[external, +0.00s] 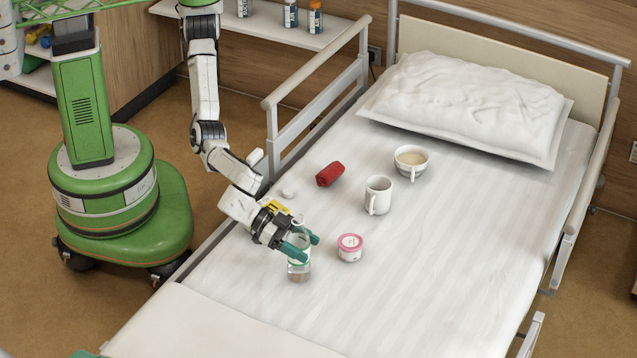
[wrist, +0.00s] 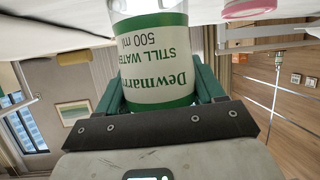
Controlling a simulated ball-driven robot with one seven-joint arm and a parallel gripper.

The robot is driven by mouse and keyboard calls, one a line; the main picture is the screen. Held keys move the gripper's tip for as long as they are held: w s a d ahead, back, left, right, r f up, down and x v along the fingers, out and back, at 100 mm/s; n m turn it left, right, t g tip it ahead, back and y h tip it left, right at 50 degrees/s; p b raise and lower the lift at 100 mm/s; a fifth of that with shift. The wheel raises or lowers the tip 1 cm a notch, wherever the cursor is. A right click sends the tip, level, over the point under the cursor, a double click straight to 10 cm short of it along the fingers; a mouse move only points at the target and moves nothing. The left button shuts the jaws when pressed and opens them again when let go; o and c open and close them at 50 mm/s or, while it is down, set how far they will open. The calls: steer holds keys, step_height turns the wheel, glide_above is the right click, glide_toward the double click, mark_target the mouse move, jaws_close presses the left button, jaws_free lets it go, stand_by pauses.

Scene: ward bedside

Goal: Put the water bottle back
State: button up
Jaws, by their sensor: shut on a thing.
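The water bottle (external: 299,271) is clear with a green and white label that reads "Dewmarr still water 500 ml" in the wrist view (wrist: 155,62). It is near the left side of the bed, and in the external view it looks upright. My gripper (external: 300,241) is shut on the bottle, with its green fingers on either side of it. The label shows upside down in the wrist view. I cannot tell whether the bottle's base touches the bed sheet.
A pink-lidded jar (external: 349,247) stands just right of the bottle. A wall shelf (external: 270,32) holds several bottles. A bed rail (external: 320,75) rises at the left.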

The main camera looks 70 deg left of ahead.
steer(key=shift+f, duration=0.15)
steer(key=o, duration=1.2)
steer(key=shift+o, duration=0.2)
steer(key=shift+r, duration=0.3)
steer(key=p+v, duration=0.4)
steer(key=v, duration=0.8)
steer(key=shift+p, duration=0.35)
steer(key=shift+f, duration=0.1)
